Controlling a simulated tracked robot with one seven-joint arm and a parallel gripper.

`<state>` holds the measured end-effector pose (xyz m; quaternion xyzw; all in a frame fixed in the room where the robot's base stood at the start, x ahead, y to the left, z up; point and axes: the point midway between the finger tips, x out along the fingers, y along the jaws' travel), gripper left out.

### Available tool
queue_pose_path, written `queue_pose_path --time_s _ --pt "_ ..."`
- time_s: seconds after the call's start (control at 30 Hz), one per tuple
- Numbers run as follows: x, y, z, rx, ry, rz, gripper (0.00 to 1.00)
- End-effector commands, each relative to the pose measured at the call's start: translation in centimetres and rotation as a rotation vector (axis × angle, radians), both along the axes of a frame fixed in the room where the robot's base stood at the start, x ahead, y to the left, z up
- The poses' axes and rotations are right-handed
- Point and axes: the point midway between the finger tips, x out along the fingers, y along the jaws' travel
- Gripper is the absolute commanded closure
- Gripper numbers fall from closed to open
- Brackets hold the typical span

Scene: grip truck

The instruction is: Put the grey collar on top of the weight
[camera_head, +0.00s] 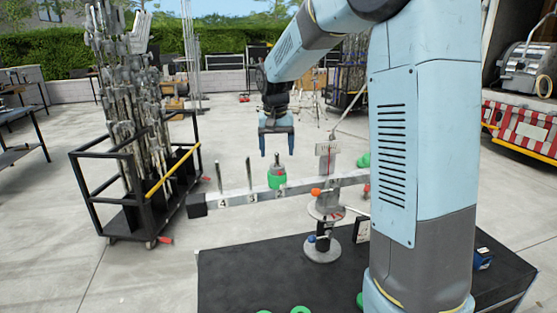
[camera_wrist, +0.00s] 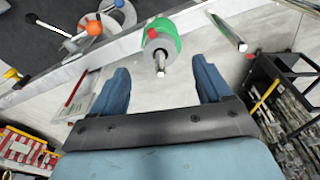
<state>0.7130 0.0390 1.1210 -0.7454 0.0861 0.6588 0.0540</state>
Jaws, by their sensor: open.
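The green weight (camera_head: 277,181) sits around an upright pin on the long grey beam. The grey collar (camera_head: 278,170) is around the same pin, on top of the weight. In the wrist view the collar (camera_wrist: 153,46) shows as a grey ring with a red part at its edge, against the green weight (camera_wrist: 166,28). The pin's bare end sticks out past the collar. My gripper (camera_head: 277,150) is open and empty, pointing down just above the pin. In the wrist view the pin end lies between my spread fingers (camera_wrist: 160,68), which do not touch the collar.
A black cart (camera_head: 125,190) of metal stands is at the left. A black table (camera_head: 260,270) with green pieces is in front.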

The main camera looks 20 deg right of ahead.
Motion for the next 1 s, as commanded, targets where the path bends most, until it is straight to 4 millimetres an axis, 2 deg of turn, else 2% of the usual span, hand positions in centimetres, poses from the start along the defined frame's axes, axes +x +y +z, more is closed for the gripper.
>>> queue_pose_path --time_s 0.2,0.4,0.6,1.0 --pt "-0.5 0.3 4.4 -0.001 -0.003 0.001 0.22" --pt "-0.8 0.4 7.1 0.000 -0.001 0.001 0.22" --pt "-1.0 0.5 8.3 0.000 0.001 0.001 0.22" --pt "-1.2 0.5 8.4 -0.001 -0.002 0.002 0.22"
